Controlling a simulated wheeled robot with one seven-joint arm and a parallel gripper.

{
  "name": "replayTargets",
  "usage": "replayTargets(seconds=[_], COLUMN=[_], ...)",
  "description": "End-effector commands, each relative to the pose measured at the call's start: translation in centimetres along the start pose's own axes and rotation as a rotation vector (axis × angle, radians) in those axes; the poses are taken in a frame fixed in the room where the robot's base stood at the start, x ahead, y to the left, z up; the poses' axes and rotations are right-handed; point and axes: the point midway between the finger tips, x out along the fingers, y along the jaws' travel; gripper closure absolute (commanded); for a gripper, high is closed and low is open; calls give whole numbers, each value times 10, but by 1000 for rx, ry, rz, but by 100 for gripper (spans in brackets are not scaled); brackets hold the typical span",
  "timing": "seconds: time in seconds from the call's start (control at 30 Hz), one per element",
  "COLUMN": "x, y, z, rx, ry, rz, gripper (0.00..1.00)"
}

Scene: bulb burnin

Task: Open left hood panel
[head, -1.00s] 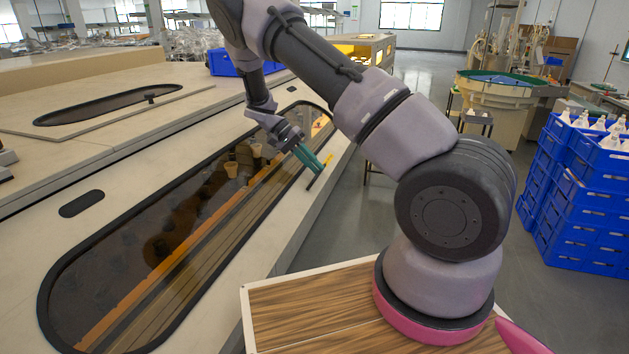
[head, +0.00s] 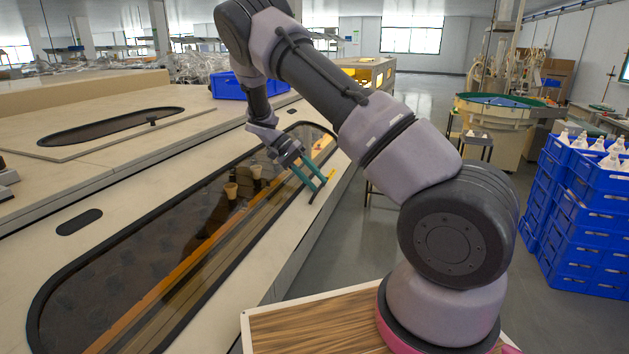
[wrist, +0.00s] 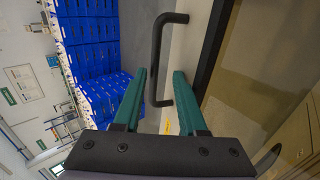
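The hood panel (head: 120,190) is a pale, flat cover with a long dark-rimmed window (head: 200,245); it lies closed. A black bar handle (wrist: 157,60) stands on its near right edge, and also shows in the head view (head: 320,192) beside a small yellow mark. My gripper (head: 318,184) is open, with its two green fingers just above this handle. In the wrist view, the handle's lower end lies between the spread fingertips (wrist: 160,75), and the fingers do not close on it. Whether a finger touches the handle cannot be told.
Another panel with a dark window (head: 110,125) and a small handle lies farther back left. A blue crate (head: 228,86) sits on the machine top.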

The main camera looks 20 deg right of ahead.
Motion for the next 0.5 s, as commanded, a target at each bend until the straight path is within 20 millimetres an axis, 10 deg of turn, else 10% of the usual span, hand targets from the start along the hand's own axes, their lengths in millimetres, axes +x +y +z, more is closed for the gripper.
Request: replayTargets(seconds=[0.27, 0.5], x=[-4, -46], y=[0, -1], z=[0, -1], rx=[0, 0], ry=[0, 3], rz=[0, -2], gripper=[56, 56])
